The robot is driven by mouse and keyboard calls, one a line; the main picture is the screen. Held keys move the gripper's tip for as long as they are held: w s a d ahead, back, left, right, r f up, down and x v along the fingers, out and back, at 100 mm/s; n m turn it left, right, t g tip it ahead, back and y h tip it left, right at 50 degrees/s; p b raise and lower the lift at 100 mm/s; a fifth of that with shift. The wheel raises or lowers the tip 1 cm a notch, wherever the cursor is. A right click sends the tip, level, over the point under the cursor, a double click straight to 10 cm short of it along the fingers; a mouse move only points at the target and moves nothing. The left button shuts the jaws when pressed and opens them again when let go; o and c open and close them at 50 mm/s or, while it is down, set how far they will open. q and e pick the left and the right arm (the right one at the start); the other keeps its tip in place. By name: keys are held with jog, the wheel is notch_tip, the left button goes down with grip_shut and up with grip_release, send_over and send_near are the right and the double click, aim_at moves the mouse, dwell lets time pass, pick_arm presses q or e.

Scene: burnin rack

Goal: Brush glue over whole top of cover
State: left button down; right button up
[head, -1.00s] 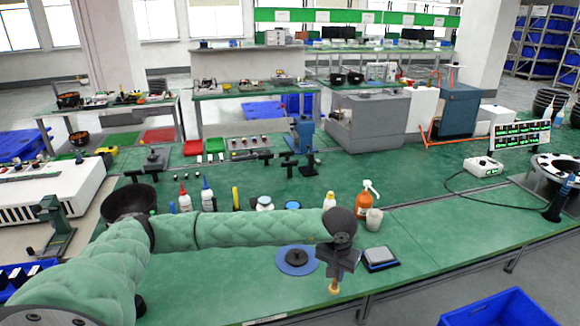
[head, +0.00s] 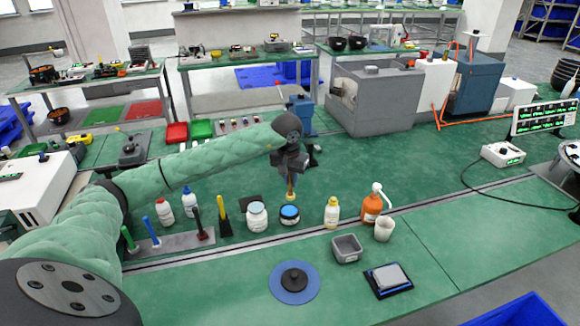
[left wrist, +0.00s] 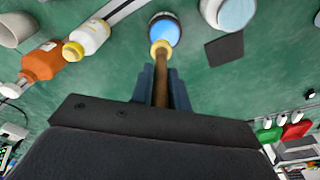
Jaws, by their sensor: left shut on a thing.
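My left gripper (head: 290,172) is shut on a brush (head: 291,186) with a wooden handle and yellowish lower end, pointing down. The brush also shows in the left wrist view (left wrist: 161,85), between the fingers. Its lower end is at a small dark jar with a blue top (head: 289,215); I cannot tell whether it touches or dips in. The jar also shows in the left wrist view (left wrist: 165,29). A round black piece with a raised middle (head: 295,279) lies on a blue disc (head: 280,295) at the front. I cannot tell if it is the cover. My right gripper is out of view.
A white jar (head: 257,218), a yellow-capped bottle (head: 332,213) and an orange pump bottle (head: 371,207) stand near the blue-topped jar. A grey tray (head: 346,249) and a grey square block on a black base (head: 388,279) are at the front right. The green bench front is otherwise mostly clear.

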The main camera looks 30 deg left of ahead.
aim_at(289, 191)
pick_arm(q)
jog(key=shift+w+a, duration=0.25)
jog(key=shift+a, duration=0.15)
jog(key=shift+s+d+f, duration=0.1)
jog(key=shift+f, duration=2.65)
